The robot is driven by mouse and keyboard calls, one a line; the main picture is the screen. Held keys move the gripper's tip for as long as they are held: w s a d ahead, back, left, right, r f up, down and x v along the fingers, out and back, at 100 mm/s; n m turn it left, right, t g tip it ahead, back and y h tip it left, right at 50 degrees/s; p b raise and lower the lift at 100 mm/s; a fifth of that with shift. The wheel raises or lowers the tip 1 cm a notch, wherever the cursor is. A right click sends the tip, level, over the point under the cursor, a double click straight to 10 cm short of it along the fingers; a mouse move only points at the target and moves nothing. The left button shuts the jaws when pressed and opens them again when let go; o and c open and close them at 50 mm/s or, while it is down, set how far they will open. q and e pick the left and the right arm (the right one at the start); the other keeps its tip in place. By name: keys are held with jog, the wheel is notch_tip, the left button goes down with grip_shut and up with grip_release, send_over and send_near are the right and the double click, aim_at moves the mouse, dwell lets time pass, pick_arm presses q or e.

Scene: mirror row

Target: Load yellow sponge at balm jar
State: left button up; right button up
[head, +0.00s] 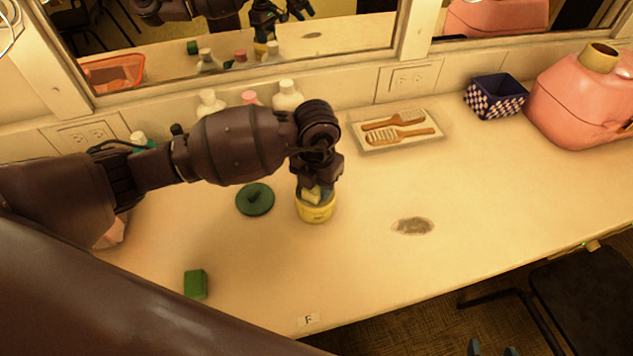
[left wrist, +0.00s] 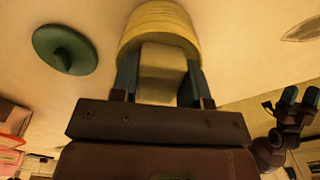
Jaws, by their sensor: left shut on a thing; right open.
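The yellow sponge (head: 312,193) is between the fingers of my left gripper (head: 316,188), which is shut on it and points down over the balm jar. In the left wrist view the sponge (left wrist: 162,72) shows as a pale block between two teal fingers. The yellow balm jar (head: 316,213) stands upright on the counter; it also shows in the left wrist view (left wrist: 157,20). The sponge's lower end is at the jar's mouth; how deep it sits is hidden. My right gripper (head: 492,350) is open and empty at the bottom edge of the head view.
A dark green knobbed lid (head: 255,199) lies left of the jar. A green block (head: 195,284) is nearer the front. Bottles (head: 287,96) stand behind my left arm. A brush tray (head: 372,144), checkered basket (head: 495,96) and pink case (head: 580,100) are further right. The right counter is mostly clear.

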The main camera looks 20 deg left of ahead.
pick_arm(q)
jog(key=shift+r+p, duration=0.6)
jog(key=shift+r, duration=0.15)
jog(key=shift+r+p, duration=1.85)
jog(key=shift+r, duration=0.95)
pick_arm(e)
notch_tip(320, 180, up, 7)
jog(key=w, duration=0.1)
jog(key=shift+w+t, duration=0.3)
pick_arm(q)
jog(key=shift+f, duration=0.1)
pick_arm(e)
jog(key=shift+f, duration=0.3)
